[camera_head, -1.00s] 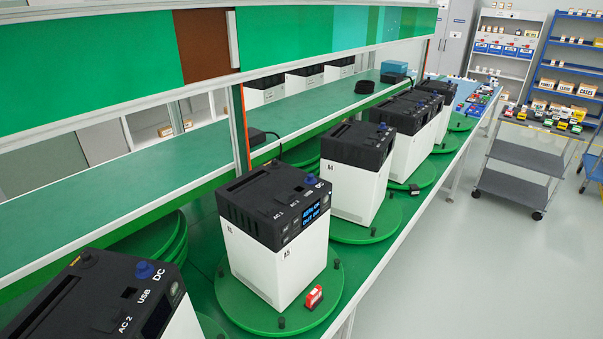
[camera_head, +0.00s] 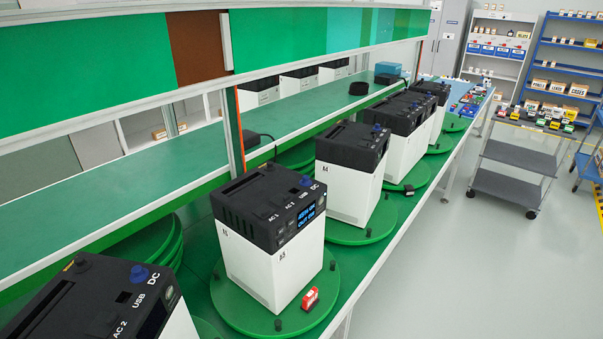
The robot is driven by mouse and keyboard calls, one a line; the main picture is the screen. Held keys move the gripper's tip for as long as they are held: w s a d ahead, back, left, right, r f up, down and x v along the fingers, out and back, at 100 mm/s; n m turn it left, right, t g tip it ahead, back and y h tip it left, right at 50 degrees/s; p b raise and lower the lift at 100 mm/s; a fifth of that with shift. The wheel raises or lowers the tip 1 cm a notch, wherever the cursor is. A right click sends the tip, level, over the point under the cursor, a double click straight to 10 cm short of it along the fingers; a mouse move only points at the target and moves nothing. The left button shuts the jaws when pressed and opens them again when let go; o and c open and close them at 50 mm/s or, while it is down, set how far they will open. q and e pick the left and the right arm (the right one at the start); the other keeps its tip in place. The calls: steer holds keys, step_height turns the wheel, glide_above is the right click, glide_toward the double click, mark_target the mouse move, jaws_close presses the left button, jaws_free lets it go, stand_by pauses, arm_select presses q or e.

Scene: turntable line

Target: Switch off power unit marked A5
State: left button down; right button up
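The power unit marked A5 (camera_head: 268,243) is a white box with a black top, standing on a green round turntable (camera_head: 240,316) in the middle foreground. Its side labels face me, and its front panel shows a lit blue display (camera_head: 306,215) with text too small to read surely. AC 2, AC 1, USB and DC labels run along its top edge, with a dark blue knob (camera_head: 306,182) near DC. A small red object (camera_head: 310,299) sits on the turntable beside the unit. Neither of my grippers is in view.
Another unit (camera_head: 100,300) stands close at the lower left. Unit A4 (camera_head: 346,180) and further units (camera_head: 397,135) stand behind on their own turntables. A shelf and green panels run above the bench. The floor at right is clear up to a grey cart (camera_head: 515,165).

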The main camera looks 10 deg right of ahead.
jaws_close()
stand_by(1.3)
